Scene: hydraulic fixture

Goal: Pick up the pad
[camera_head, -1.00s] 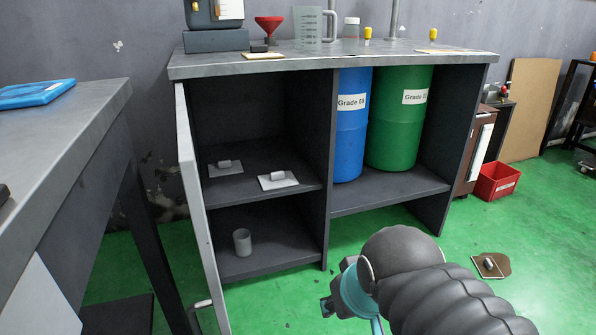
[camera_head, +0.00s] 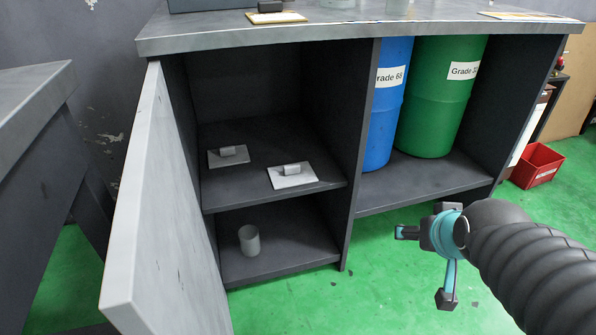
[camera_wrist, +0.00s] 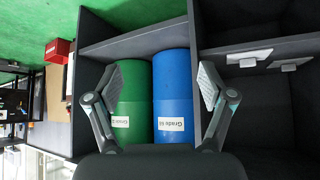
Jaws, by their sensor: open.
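Two pale flat pads with small grey grips on top lie on the upper shelf (camera_head: 235,189) of the open cabinet. The left pad (camera_head: 214,160) is farther back, and the right pad (camera_head: 305,180) is nearer the shelf's front edge. They also show at the right of the upside-down wrist view, the right pad (camera_wrist: 237,58) and the left pad (camera_wrist: 300,60). My gripper (camera_head: 426,265) is open and empty, in front of the cabinet and to the right of the pads, apart from them. In the wrist view my gripper (camera_wrist: 161,82) faces the drums.
A grey cup (camera_head: 249,241) stands on the lower shelf. The open cabinet door (camera_head: 155,210) is at the left. A blue drum (camera_head: 384,120) and a green drum (camera_head: 440,110) stand in the right bay. A red bin (camera_head: 537,166) is at the right. The green floor ahead is clear.

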